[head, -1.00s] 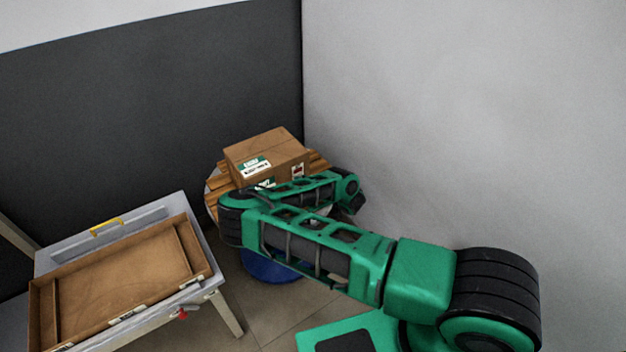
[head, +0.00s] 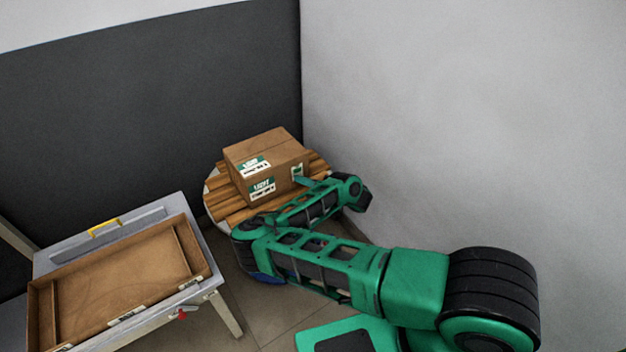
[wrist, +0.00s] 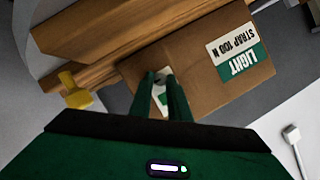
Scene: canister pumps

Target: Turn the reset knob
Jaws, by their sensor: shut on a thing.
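My gripper shows in the wrist view (wrist: 166,88), its two green fingers close together with a narrow gap, in front of a side of a cardboard box (wrist: 190,58). A white patch, apparently a label on the box, shows between the fingertips; what they grip is not clear. In the head view my arm reaches to the right side of the box (head: 262,158). No part is plainly marked as the reset knob. A small red knob-like part (head: 181,314) sits on the front of the grey table, well away from my gripper. A yellow piece (wrist: 74,91) shows left of my fingers.
The box rests on wooden slats (head: 226,208) on a round support, partly hidden by my arm. The grey table (head: 60,258) at left carries a brown tray (head: 33,315) and a yellow handle (head: 104,227). Walls stand close behind and at right. A small white lever-like piece (wrist: 292,134) shows at right.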

